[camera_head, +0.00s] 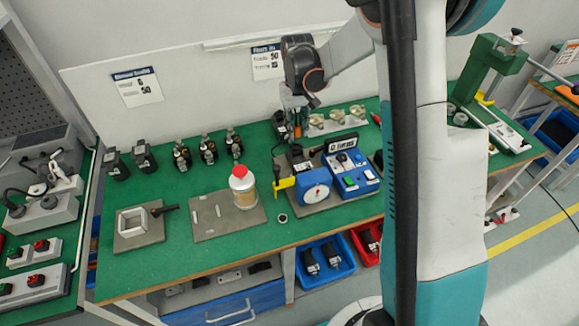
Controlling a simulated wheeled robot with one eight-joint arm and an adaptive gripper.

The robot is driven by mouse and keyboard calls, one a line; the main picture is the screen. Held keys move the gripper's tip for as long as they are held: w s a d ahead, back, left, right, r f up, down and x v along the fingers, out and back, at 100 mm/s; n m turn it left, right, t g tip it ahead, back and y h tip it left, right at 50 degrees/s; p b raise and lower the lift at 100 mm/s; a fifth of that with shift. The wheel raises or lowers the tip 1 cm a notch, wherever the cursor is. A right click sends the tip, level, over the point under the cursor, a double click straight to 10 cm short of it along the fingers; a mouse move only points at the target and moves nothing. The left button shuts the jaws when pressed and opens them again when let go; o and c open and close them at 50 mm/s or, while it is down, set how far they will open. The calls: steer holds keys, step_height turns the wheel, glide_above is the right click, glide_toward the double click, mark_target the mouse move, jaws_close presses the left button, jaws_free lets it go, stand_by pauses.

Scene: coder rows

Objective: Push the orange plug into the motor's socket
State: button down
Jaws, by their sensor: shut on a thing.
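My gripper (293,108) points down over the back middle of the green bench. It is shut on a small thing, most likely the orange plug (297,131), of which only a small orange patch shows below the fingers. A dark, boxy motor-like part (281,127) is right beside and partly behind the fingers. Another dark unit (297,157) stands on the grey plate in front of the gripper. I cannot tell which of these is the motor with the socket. The socket and any contact with the plug are too small to see.
A blue test unit (351,173) with a round dial (315,191) and yellow part (285,184) stands in front. A red-capped jar (243,187) is left of it. Several dark parts (182,156) line the back left. My arm hides the bench's right side.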

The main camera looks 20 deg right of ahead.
mark_target(296, 137)
steer(key=shift+f+b, duration=0.9)
steer(key=shift+f, duration=0.35)
steer(key=shift+f, duration=0.15)
steer(key=shift+f+b, duration=0.35)
steer(key=shift+b, duration=0.05)
steer(key=shift+f+b, duration=0.6)
steer(key=shift+f, duration=0.15)
stand_by(1.5)
steer(key=c, duration=1.3)
jaws_free()
steer(key=shift+c, duration=0.2)
steer(key=shift+r, duration=0.15)
